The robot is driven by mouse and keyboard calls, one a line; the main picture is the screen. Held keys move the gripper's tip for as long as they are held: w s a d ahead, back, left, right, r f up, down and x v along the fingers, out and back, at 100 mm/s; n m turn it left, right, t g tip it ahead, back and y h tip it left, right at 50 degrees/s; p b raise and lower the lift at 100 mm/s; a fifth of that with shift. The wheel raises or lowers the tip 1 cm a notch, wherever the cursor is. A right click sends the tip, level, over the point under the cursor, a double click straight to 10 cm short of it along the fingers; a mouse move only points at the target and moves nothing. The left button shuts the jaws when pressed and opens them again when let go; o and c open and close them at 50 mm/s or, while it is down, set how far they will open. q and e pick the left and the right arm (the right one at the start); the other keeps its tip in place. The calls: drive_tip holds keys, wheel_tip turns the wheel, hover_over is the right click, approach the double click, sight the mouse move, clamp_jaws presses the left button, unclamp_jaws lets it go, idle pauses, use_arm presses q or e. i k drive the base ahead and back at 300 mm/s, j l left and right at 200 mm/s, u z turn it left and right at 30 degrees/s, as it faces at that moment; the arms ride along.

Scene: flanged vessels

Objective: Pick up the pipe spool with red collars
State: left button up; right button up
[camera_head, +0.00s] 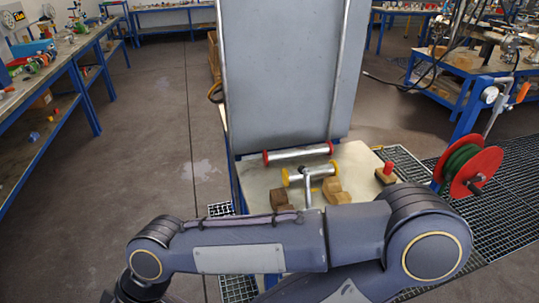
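The pipe spool with red collars (298,153) is a silvery cylinder with a red collar at each end. It lies roughly crosswise at the back of the small table (262,178), close to the foot of the tall grey panel. A second, T-shaped pipe piece with yellow collars (308,176) is just in front of it, its stem pointing toward me. One of my arms crosses the foreground and hides the front of the table. Neither of my grippers shows in the head view, and nothing is seen touching the red-collared spool.
The tall grey panel (283,70) rises behind the spool. Wooden blocks (334,190) and a red-topped piece on a block (387,173) share the table. A red and green reel (468,170) stands at the right. Blue-framed workbenches (75,70) line the left; open floor lies between.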

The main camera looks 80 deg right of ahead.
sight(328, 148)
drive_tip(key=i+z, duration=0.7)
drive_tip(key=i+j+z, duration=0.1)
drive_tip(key=i+z, duration=0.25)
drive_tip(key=i+l+z, duration=0.3)
drive_tip(key=z, duration=0.15)
drive_tip(key=i+l+z, duration=0.2)
drive_tip(key=z, duration=0.25)
drive_tip(key=i+z, duration=0.85)
drive_tip(key=i+j+z, duration=0.2)
drive_tip(key=z, duration=0.25)
drive_tip(key=i+z, duration=0.35)
drive_tip(key=i+j+z, duration=0.15)
drive_tip(key=i+z, duration=0.2)
